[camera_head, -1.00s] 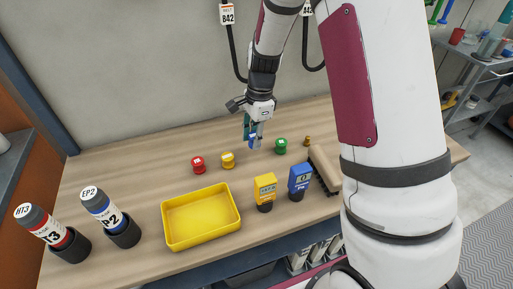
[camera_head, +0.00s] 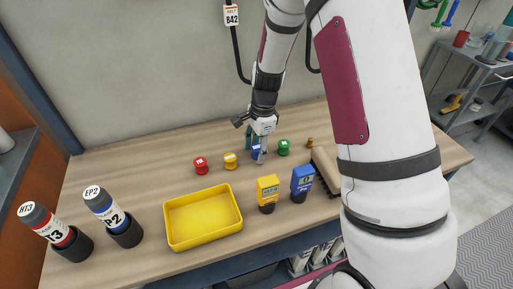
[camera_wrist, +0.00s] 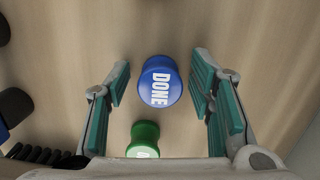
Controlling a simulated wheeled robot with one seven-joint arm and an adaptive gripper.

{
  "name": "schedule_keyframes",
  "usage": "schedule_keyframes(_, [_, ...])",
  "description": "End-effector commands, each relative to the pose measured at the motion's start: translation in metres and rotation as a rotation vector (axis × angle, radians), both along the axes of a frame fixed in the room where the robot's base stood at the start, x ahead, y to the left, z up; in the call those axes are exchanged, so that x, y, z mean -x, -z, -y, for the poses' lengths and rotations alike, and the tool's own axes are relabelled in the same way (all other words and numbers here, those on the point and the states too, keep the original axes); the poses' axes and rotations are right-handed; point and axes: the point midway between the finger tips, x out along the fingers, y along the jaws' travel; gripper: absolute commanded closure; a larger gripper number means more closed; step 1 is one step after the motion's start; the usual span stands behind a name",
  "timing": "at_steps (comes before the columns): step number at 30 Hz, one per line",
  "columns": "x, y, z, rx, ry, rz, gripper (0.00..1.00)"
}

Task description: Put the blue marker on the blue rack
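The blue marker (camera_wrist: 160,85) is a round blue knob with white "DONE" lettering on top. It stands on the wooden table, and in the head view (camera_head: 257,154) it is partly hidden by my gripper (camera_head: 258,148). In the wrist view my gripper (camera_wrist: 161,72) is open, with its teal-padded fingers on either side of the marker and a visible gap on both sides. No blue rack can be made out in these frames.
A green marker (camera_head: 284,147) stands close by to the right; yellow (camera_head: 231,161) and red (camera_head: 201,166) ones stand left. A yellow tray (camera_head: 168,228), yellow meter (camera_head: 267,190), blue meter (camera_head: 302,180) and two bottles, HT3 (camera_head: 57,232) and EP2 (camera_head: 110,212), stand nearer the front.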

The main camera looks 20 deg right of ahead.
Motion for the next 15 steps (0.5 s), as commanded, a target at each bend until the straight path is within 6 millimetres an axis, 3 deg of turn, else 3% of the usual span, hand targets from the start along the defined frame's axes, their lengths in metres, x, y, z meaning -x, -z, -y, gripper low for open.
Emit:
schedule_keyframes(8, [0.000, -0.006, 0.000, 0.000, 0.000, 0.002, 0.51])
schedule_keyframes(15, [-0.002, -0.045, 0.005, 0.000, 0.000, 0.006, 0.51])
